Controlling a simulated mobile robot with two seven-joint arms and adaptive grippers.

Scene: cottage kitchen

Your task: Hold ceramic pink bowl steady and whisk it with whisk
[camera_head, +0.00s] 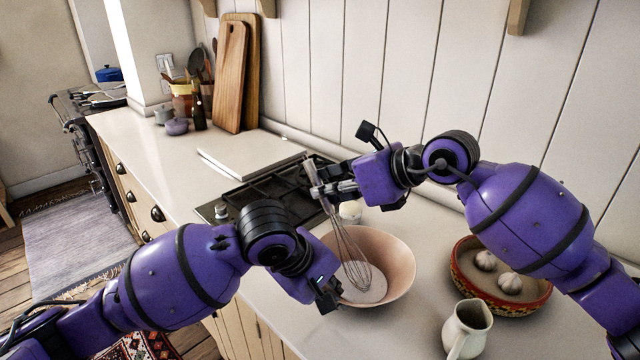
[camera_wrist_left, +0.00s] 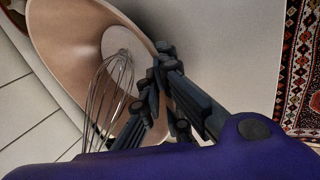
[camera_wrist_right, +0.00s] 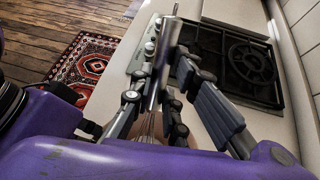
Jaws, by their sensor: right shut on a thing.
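The pink bowl (camera_head: 396,262) stands on the counter in the head view, with a pale white content inside. The whisk (camera_head: 343,235) leans in it, its wire end down at the content and its handle tilted up to the left. My right gripper (camera_head: 318,188) is shut on the whisk handle above the bowl; the handle also shows between its fingers in the right wrist view (camera_wrist_right: 170,52). My left gripper (camera_head: 328,296) is at the bowl's near left rim. In the left wrist view its fingers (camera_wrist_left: 162,75) are close together at the rim; whether they grip it is unclear.
A black gas hob (camera_head: 262,183) lies behind the left arm. A small whitish jar (camera_head: 350,211) stands behind the bowl. A cream jug (camera_head: 467,328) and a red patterned dish (camera_head: 500,296) with garlic bulbs stand to the right. Cutting boards (camera_head: 232,75) lean at the wall.

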